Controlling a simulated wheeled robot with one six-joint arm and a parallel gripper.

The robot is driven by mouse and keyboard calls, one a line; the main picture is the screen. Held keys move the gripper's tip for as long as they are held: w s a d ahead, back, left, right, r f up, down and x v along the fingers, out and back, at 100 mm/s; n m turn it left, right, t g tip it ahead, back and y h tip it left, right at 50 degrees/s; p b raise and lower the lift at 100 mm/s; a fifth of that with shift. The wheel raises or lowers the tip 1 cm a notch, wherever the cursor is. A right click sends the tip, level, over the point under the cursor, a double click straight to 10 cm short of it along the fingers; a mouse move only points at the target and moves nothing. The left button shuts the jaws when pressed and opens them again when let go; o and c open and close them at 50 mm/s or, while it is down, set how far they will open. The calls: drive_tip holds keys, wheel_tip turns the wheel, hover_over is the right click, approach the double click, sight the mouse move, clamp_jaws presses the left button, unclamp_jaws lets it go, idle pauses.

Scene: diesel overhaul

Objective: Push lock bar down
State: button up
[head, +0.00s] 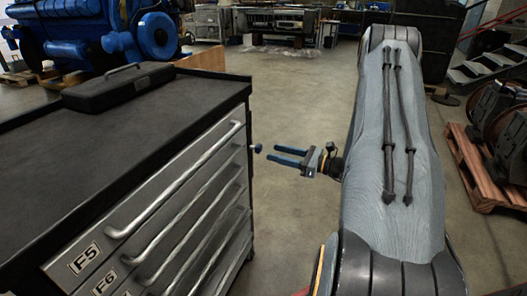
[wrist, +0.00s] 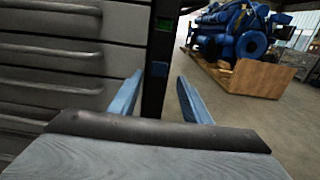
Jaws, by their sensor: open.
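A grey drawer cabinet (head: 150,190) with a black top stands at the left in the head view. I cannot tell for sure that this is the lock bar. In the wrist view the bar shows between the fingers.
A black case (head: 118,87) lies on the cabinet top. Drawer handles (head: 185,180) stick out along the front. A blue engine (head: 95,30) stands behind on a pallet. A wooden pallet (head: 480,175) with dark parts is at the right. The floor between is clear.

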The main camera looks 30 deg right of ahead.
sight(261, 149)
drive_tip(key=x, duration=0.6)
drive_tip(key=shift+a+p, duration=0.1)
drive_tip(key=shift+p, duration=0.2)
clamp_jaws()
